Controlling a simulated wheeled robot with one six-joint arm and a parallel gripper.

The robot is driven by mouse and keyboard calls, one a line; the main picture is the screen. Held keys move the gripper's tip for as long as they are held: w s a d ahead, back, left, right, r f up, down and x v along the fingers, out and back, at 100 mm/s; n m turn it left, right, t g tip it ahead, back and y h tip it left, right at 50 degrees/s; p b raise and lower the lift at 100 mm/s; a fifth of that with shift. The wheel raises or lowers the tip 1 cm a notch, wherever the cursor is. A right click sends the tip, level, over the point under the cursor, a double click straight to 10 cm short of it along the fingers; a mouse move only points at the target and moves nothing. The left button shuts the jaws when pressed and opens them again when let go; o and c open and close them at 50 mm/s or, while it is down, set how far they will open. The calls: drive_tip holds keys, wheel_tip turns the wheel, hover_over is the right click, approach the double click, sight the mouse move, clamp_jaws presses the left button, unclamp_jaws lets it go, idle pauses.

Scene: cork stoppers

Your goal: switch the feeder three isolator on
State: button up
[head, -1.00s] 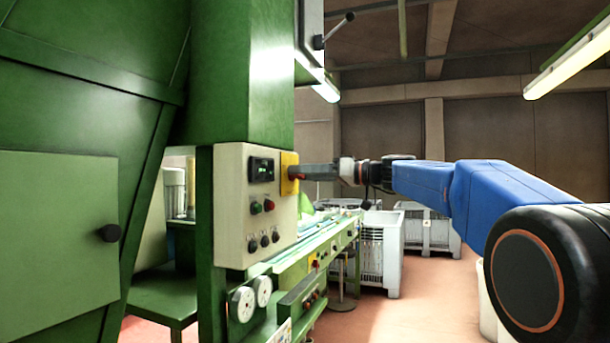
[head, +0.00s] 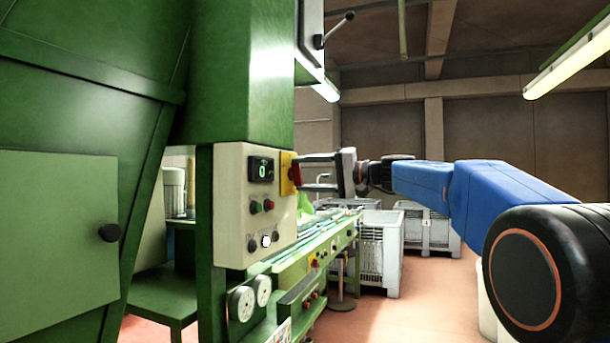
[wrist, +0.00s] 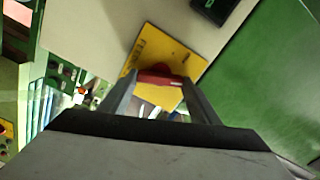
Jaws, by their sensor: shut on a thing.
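The isolator is a yellow plate (head: 286,181) with a red rotary handle (head: 295,173), on the right side of the cream control box. In the wrist view the plate (wrist: 189,58) carries dark lettering too small to read surely, and the red handle (wrist: 158,78) lies across between the fingertips. My gripper (head: 302,166) reaches in from the right and is shut on the red handle. In the wrist view my gripper (wrist: 157,84) has one finger at each end of the handle. The fingers hide part of the handle.
The cream control box (head: 229,205) has a display (head: 261,168) with a bright green digit, green and red buttons, and a row of knobs or lamps with a white lit one (head: 266,241). A green bench (head: 318,238) runs below; grey crates (head: 381,250) stand behind.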

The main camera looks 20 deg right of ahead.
drive_tip(key=shift+m, duration=2.3)
drive_tip(key=shift+f, duration=0.1)
drive_tip(key=o, duration=1)
drive_tip(key=shift+d, duration=0.1)
drive_tip(key=shift+o, duration=0.2)
drive_tip(key=shift+d, duration=0.1)
drive_tip(key=v, duration=1.7)
drive_tip(key=shift+s, duration=0.1)
